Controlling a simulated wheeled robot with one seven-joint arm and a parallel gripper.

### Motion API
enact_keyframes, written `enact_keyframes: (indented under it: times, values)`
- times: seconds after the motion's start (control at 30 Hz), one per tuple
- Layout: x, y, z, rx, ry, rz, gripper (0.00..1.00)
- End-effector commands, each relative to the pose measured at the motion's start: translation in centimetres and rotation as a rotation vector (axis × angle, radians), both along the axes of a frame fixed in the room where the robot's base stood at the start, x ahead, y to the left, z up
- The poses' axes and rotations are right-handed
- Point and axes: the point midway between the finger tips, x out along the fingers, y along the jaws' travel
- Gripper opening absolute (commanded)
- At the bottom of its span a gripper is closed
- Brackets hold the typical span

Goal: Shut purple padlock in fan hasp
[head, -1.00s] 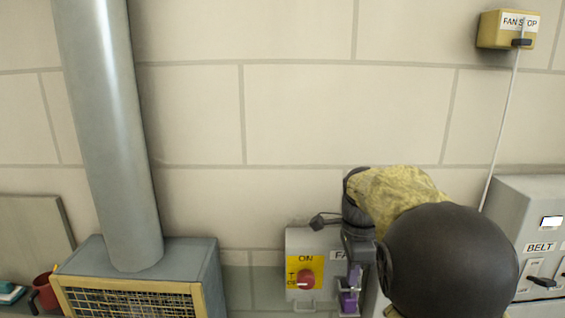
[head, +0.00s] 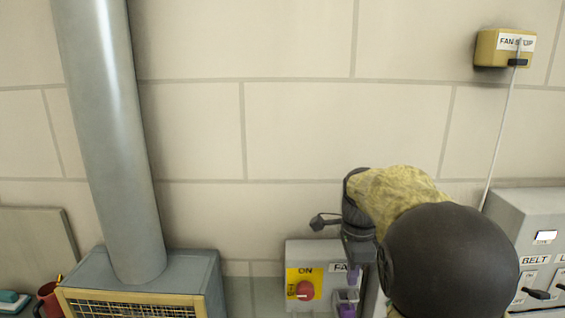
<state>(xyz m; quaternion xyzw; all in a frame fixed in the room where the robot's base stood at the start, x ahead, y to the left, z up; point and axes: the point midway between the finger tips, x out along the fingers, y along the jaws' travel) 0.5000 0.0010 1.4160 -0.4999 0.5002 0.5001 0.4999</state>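The fan switch box (head: 317,262) is grey, with a red knob (head: 304,290) on a yellow plate marked ON and a label starting "FA". It is low in the head view, beside my gripper. My gripper (head: 353,278) points down over the box's right edge, and its fingers are mostly hidden by its dark wrist and my arm. A small purple patch shows at the fingertips. Another purple piece (head: 347,310), apparently part of the padlock, shows just below, by a pale metal part. The padlock's shackle and the hasp cannot be made out.
A grey panel labelled BELT (head: 535,245) stands at the right. A yellow FAN STOP box (head: 503,48) with a white cord is high on the wall. A grey duct (head: 110,130) rises from a caged fan housing (head: 150,285) at the left. A red mug (head: 48,300) sits beyond it.

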Motion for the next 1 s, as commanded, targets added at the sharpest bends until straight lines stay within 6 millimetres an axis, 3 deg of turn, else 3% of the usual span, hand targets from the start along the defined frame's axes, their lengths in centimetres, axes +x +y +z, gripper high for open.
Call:
enact_keyframes:
  times: [0.43,0.83,1.0]
  values:
    - [0.0,0.0,3.1,0.000,0.000,0.000,0.00]
    - [-0.1,0.0,2.9,0.000,-0.001,0.009,0.00]
    - [-0.9,-0.3,1.6,0.003,-0.014,0.117,0.00]
